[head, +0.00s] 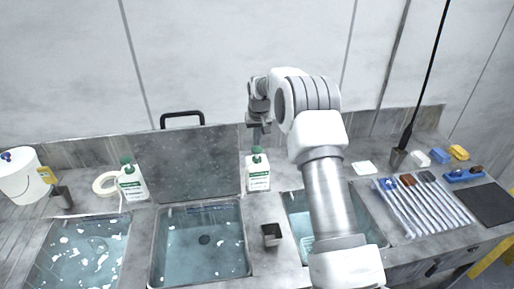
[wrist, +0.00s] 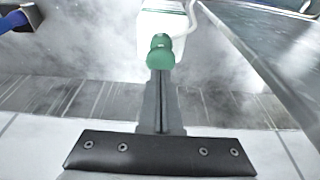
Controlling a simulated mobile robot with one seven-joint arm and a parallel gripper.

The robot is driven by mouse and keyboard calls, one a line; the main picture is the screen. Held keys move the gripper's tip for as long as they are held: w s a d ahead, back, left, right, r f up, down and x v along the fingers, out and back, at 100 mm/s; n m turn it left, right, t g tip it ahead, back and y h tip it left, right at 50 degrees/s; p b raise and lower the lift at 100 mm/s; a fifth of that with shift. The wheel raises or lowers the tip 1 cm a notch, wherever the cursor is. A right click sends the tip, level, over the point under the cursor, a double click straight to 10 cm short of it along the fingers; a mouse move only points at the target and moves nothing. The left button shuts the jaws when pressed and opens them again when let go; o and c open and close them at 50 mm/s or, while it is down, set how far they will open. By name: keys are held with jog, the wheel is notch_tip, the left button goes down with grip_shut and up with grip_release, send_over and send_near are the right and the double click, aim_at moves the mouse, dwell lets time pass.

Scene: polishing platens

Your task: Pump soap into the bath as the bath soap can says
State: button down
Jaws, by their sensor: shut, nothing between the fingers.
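A white soap bottle with a green pump top (head: 258,172) stands behind the gap between the middle bath (head: 205,262) and the right bath (head: 296,222). A similar bottle (head: 131,183) stands behind the gap between the left bath (head: 85,262) and the middle bath. Their label text is too small to read. My gripper (head: 258,138) is shut and empty, directly above the nearer-centre bottle. In the wrist view its fingertips (wrist: 160,75) meet the green pump top (wrist: 160,50) in the picture; I cannot tell whether they touch. My arm partly hides the right bath.
A raised dark lid (head: 188,160) stands behind the middle bath. A small metal cup (head: 272,236) sits between the middle and right baths. A white bucket (head: 20,178) and tape roll (head: 105,184) are at left. A rack of rods (head: 425,205) and coloured blocks (head: 459,152) are at right.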

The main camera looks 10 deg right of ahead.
aim_at(257, 148)
jog(key=shift+f, duration=0.2)
jog(key=shift+s+b+x, duration=0.15)
jog(key=shift+b+x, duration=0.35)
jog(key=shift+x, duration=0.15)
jog(key=shift+s+b+x, duration=0.15)
jog(key=shift+b+x, duration=0.35)
jog(key=shift+x, duration=0.15)
jog(key=shift+w+p+v, duration=0.15)
jog(key=shift+p+v, duration=0.25)
jog(key=shift+v, duration=0.3)
jog(key=shift+w+p+v, duration=0.2)
jog(key=shift+p+v, duration=0.2)
jog(key=shift+v, duration=0.3)
jog(key=shift+f, duration=0.1)
jog(key=shift+s+f+b, duration=0.15)
jog(key=shift+f+b, duration=0.9)
jog(key=shift+f, duration=0.3)
jog(key=shift+r, duration=0.1)
jog(key=shift+w+p+v, duration=0.2)
jog(key=shift+p+v, duration=0.25)
jog(key=shift+v, duration=0.3)
jog(key=shift+w+p+v, duration=0.15)
jog(key=shift+p+v, duration=0.25)
jog(key=shift+v, duration=0.3)
